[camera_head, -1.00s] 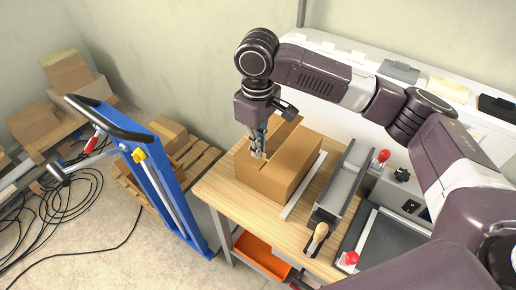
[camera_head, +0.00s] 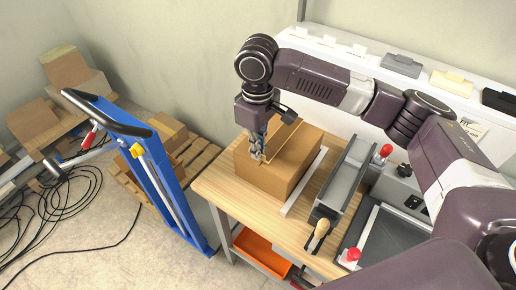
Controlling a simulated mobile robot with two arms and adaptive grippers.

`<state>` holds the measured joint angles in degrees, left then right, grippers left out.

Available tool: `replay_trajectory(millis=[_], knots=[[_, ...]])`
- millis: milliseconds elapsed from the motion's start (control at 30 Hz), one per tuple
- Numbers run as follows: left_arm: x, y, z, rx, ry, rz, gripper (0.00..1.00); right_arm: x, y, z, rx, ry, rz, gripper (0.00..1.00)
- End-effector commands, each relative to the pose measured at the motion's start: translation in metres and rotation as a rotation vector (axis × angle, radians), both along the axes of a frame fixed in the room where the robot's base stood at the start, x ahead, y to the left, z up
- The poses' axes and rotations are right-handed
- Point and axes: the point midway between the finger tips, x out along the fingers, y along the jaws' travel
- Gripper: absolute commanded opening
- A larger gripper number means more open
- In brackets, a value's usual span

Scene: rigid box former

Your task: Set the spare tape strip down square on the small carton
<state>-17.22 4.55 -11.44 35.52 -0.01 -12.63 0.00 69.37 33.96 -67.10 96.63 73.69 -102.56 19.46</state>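The small carton (camera_head: 288,179) is a closed brown box on the wooden bench top. A thin tan strip (camera_head: 281,142), which looks like the spare tape strip, slants across the carton's top, its edges showing dark. My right gripper (camera_head: 257,156) points down at the strip's near-left end, over the carton's left top edge. Its fingers look closed on that end, though the contact is small and partly hidden. I cannot tell whether the strip lies fully flat on the carton. My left gripper is out of view.
The wooden bench (camera_head: 234,194) has bare room left of the carton. A white strip (camera_head: 304,182) lies along the carton's right side. A grey sealing device (camera_head: 342,181) with a wooden-handled tool (camera_head: 318,234) stands further right. A blue cart (camera_head: 165,186) stands left of the bench.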

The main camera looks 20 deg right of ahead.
Motion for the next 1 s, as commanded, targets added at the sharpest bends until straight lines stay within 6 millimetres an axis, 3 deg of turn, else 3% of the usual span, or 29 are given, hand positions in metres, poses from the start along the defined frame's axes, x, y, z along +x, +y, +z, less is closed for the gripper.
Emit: replay_trajectory(millis=[900,1000], knots=[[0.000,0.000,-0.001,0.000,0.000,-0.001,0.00,0.000,0.000,-0.014,-0.001,0.001,0.000,0.00],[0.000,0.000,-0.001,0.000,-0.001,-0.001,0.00,0.000,0.000,-0.014,0.000,0.000,0.000,0.11]])
